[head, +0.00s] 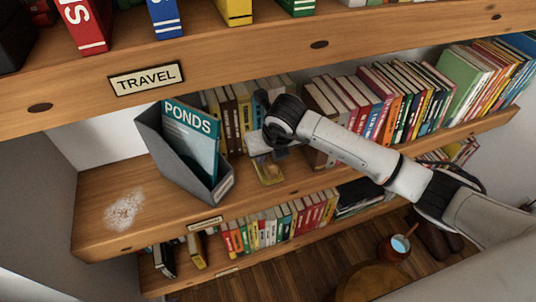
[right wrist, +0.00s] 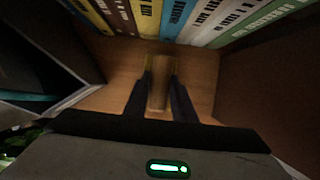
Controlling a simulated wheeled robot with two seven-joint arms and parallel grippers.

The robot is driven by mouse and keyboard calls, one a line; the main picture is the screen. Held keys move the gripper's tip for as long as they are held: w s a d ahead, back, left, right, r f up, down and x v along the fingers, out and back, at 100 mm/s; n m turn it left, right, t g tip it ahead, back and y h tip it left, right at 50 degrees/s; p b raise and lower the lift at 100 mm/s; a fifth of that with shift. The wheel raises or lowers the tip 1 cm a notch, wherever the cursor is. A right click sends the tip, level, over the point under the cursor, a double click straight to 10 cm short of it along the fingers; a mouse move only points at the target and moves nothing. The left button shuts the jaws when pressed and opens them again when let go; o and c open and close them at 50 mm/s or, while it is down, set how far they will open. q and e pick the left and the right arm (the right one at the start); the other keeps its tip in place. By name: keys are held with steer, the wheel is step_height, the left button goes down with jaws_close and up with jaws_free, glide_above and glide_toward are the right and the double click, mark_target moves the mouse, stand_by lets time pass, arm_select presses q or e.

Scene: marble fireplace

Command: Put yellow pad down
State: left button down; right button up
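The yellow pad (head: 268,174) is at the middle wooden shelf, right of the grey file holder, partly hidden by my right gripper. In the right wrist view the pad (right wrist: 159,84) looks dull brown-yellow and lies between the two dark fingers, just in front of a row of books. My right gripper (right wrist: 160,78) is closed against both sides of the pad. In the head view my right gripper (head: 269,158) points down at the shelf. Whether the pad rests fully on the board is hard to tell. My left gripper is not in view.
The grey file holder (head: 168,152) with a teal PONDS book (head: 192,135) stands close on the left. Books (head: 235,115) line the back, and a brown bookend (head: 318,156) is close on the right. A white dusty patch (head: 124,210) marks the bare shelf at left. The TRAVEL shelf (head: 240,62) overhangs above.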

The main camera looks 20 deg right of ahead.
steer(key=o, duration=0.4)
steer(key=shift+r, duration=0.1)
